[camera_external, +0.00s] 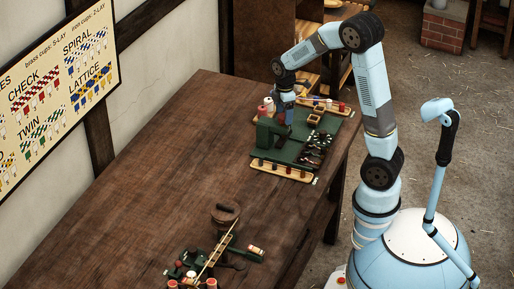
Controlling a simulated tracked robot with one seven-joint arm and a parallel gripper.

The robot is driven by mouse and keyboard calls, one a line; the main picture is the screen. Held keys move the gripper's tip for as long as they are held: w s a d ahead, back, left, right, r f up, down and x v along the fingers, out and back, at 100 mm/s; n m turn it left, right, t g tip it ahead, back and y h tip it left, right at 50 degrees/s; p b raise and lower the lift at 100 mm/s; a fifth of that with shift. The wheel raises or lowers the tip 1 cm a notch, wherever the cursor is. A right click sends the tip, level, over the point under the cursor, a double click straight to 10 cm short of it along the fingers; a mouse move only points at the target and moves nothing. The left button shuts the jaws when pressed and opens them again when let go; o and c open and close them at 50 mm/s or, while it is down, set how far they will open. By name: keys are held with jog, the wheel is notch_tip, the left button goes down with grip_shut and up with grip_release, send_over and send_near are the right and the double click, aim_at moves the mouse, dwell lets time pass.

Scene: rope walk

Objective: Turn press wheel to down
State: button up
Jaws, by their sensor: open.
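A dark green press-like machine (263,135) stands on the green board at the far end of the wooden table. The press wheel cannot be made out at this size; it may be hidden by my gripper. My gripper (289,118) points down just right of the green machine, at its upper part. It is open. I cannot tell whether its fingers touch anything.
The green board (336,132) carries dark fittings, small trays and coloured spools. A wooden rack (284,171) lies along its front edge. A second cluster with a round brown block (225,214) stands at the near end. The tabletop (160,170) between is clear.

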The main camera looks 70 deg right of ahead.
jog(key=shift+f, duration=0.45)
jog(key=c, duration=1)
